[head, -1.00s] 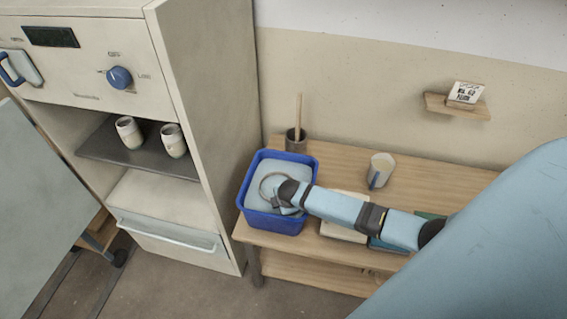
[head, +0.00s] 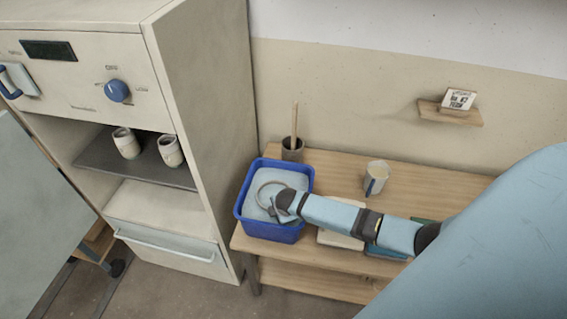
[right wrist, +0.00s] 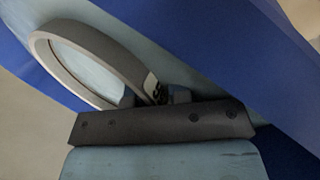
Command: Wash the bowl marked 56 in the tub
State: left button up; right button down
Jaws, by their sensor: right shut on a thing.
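The blue tub (head: 270,233) stands at the left end of the wooden table and holds pale blue water. A bowl (head: 255,189) with a grey rim is inside the tub at the water, tilted in the right wrist view (right wrist: 100,39). A small pale tag with dark marks, only partly readable, shows on it beside my fingers. My right gripper (head: 276,208) reaches into the tub from the right and is shut on the bowl's edge, also in the right wrist view (right wrist: 156,97). The lower bowl is hidden. My left gripper is not in view.
A dark pot (head: 292,151) with a stick stands behind the tub. A pale board lies under my forearm. A kiln-like cabinet (head: 205,150) with two cups on its shelf stands left.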

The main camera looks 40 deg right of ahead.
jog(key=shift+a, duration=0.15)
jog(key=shift+d, duration=1.2)
jog(key=shift+a, duration=0.1)
jog(key=shift+a+p, duration=0.55)
jog(key=shift+a, duration=0.6)
jog(key=shift+d, duration=0.15)
jog(key=shift+d, duration=1.1)
